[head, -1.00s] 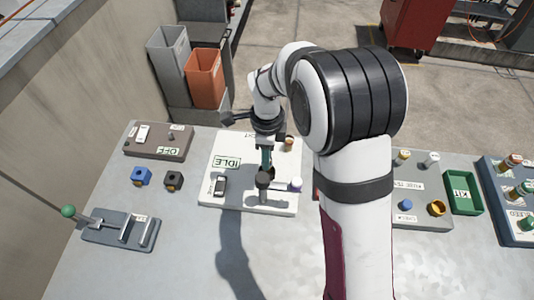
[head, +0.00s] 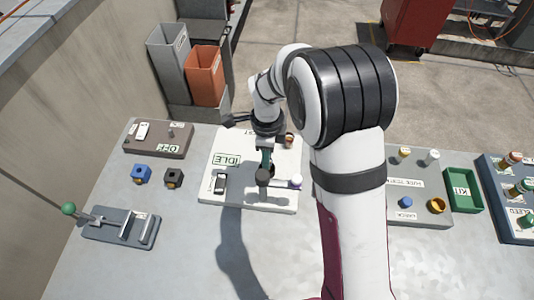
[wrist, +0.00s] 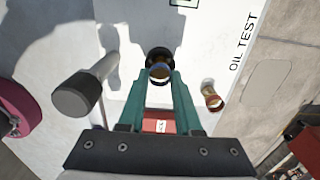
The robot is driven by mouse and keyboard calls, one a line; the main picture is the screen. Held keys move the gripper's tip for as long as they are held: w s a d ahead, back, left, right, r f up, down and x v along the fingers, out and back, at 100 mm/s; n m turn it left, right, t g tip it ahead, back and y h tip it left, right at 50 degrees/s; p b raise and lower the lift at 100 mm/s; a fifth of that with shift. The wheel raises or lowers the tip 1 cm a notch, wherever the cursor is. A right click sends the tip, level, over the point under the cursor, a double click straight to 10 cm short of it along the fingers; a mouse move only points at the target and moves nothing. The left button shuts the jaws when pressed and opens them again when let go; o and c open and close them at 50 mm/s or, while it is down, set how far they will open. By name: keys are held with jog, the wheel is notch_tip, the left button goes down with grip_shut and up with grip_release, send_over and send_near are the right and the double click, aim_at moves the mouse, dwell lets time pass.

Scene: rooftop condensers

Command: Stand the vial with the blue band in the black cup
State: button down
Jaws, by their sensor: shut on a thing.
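My gripper (wrist: 158,80) has teal fingers and is shut on a vial (wrist: 159,73), seen nearly end-on in the wrist view with a dark brownish top and a hint of blue at its rim. The black cup (wrist: 157,54) is a dark round shape right at the vial, partly hidden by it. I cannot tell how deep the vial sits in it. In the head view my gripper (head: 266,158) points down over the white board (head: 222,190), and the fingers largely hide the vial.
A post with a dark cap (wrist: 75,95) stands close left of my gripper in the wrist view. Another small vial (wrist: 211,96) with a reddish band stands to the right. Bare table lies in front.

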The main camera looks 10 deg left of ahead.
jog(key=shift+f, duration=0.65)
jog(key=c, duration=0.5)
grip_release()
jog(key=shift+r, duration=0.15)
notch_tip(320, 180, up, 16)
jog(key=shift+f, duration=0.2)
